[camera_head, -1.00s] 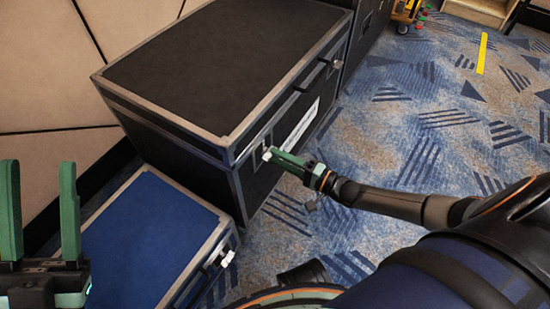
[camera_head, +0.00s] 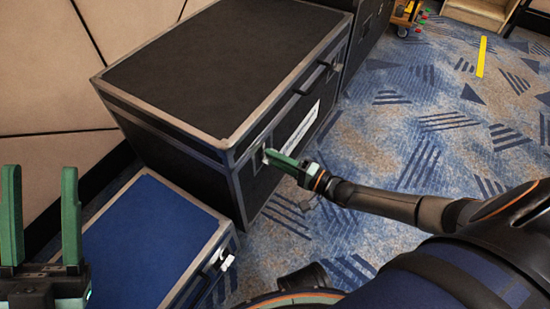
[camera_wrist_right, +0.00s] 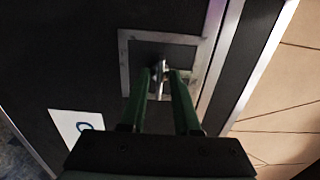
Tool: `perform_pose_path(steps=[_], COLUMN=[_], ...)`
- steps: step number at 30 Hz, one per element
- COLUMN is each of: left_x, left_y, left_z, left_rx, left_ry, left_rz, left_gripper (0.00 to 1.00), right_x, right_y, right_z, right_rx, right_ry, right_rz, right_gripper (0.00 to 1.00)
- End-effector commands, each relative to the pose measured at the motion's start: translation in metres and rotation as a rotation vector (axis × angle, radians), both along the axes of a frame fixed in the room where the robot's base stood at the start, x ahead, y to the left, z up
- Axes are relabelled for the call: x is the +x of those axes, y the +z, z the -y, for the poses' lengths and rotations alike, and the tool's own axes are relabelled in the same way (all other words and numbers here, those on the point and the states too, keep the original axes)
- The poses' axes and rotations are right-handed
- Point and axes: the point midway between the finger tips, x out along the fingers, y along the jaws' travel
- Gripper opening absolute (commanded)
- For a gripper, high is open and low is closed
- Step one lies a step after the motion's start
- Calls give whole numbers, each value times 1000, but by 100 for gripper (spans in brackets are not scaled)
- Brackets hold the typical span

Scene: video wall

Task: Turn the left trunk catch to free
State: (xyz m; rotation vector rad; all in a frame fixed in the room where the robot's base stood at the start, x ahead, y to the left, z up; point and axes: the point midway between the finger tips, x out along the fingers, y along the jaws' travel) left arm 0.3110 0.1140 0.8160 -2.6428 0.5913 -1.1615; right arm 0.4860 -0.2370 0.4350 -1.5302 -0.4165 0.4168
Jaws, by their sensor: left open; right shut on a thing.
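The black trunk (camera_head: 215,70) with metal edging stands in the middle of the head view. The left trunk catch (camera_wrist_right: 159,73) is a small metal piece in a square metal-framed recess (camera_wrist_right: 192,42) on the trunk's front face. My right gripper (camera_head: 268,154) reaches the front face at this catch. In the right wrist view its green fingers (camera_wrist_right: 163,76) are closed on the catch, one on each side, and partly cover it. My left gripper (camera_head: 40,205) is open and empty at the left edge, its fingers pointing up, well away from the catch.
A lower blue case (camera_head: 150,240) with metal edges and a light latch stands in front of the trunk at left. A white label (camera_head: 300,128) is on the trunk's front. Patterned carpet (camera_head: 420,130) lies open to the right. A panelled wall (camera_head: 50,80) is behind.

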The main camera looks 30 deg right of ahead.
Motion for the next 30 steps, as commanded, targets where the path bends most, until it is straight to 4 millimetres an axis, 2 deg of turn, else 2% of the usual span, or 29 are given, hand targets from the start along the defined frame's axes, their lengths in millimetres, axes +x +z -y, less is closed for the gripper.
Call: perform_pose_path(steps=[14, 30], left_x=[0, -1], left_y=[2, 12], left_z=[-1, -1], left_rx=[1, -9], left_ry=[1, -3], left_rz=[0, 3], left_gripper=[50, 50], right_x=[-1, -1], right_y=[0, 0], right_z=[0, 0], right_rx=[-75, -480], right_ry=[0, 0], right_rz=[44, 281], right_gripper=[0, 0])
